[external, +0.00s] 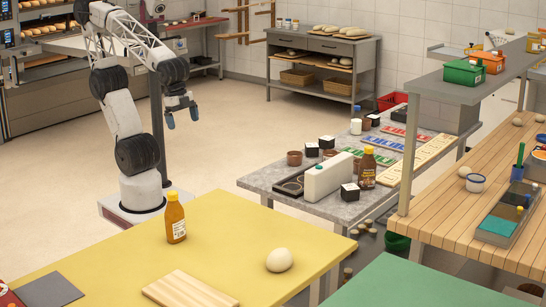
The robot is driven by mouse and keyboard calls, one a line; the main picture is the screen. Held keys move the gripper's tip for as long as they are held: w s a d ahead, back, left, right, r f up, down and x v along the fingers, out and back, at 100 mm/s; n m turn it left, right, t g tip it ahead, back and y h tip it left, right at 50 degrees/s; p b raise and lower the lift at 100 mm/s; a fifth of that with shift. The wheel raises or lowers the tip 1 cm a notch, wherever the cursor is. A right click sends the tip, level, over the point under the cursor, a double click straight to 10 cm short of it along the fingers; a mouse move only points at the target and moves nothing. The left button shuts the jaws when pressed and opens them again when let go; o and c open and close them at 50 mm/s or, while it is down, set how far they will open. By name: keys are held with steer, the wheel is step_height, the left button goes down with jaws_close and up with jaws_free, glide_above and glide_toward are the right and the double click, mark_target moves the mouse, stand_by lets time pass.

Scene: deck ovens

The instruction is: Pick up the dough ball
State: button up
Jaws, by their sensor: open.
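A pale, round dough ball (279,260) sits on the yellow table (225,225) near its right side, in the front of the external view. Smaller pale balls (464,171) that look like dough lie on the wooden worktop at the right. My gripper (182,117) hangs in the air at the upper left, fingers pointing down. It is open and empty, well behind and to the left of the dough ball, and touches nothing.
A honey-coloured bottle (176,218) stands on the yellow table, with a wooden board (190,291) and a dark grey slab (50,290) at the front. A cluttered grey table (262,183) stands behind it. The yellow tabletop around the dough ball is clear.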

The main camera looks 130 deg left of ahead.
steer(key=w+f+m+g+y, duration=0.15)
steer(key=w+m+y, duration=0.35)
steer(key=w, duration=1)
steer(key=m+t+y, duration=0.2)
steer(key=m+y, duration=0.3)
steer(key=m, duration=0.8)
glide_above(270, 258)
steer(key=s+a, duration=0.5)
steer(key=s, duration=0.7)
step_height(270, 258, down, 13)
steer(key=w+d+f+m+t, duration=0.1)
steer(key=w+d+f+m, duration=0.1)
steer(key=w+d+f, duration=0.1)
steer(key=w+d+f+m+t+y, duration=0.1)
steer(key=w+d+f+m, duration=0.1)
steer(key=w+d+f, duration=0.1)
steer(key=w+d+f+m+t, duration=0.1)
steer(key=w+d+f+m, duration=0.1)
steer(key=f, duration=0.3)
steer(key=shift+w+d+t+y, duration=0.25)
steer(key=shift+w+d+y, duration=0.15)
steer(key=shift+w+d, duration=0.4)
steer(key=shift+s, duration=0.1)
steer(key=shift+x, duration=1.3)
steer(key=shift+x, duration=2.6)
steer(key=shift+d, duration=0.1)
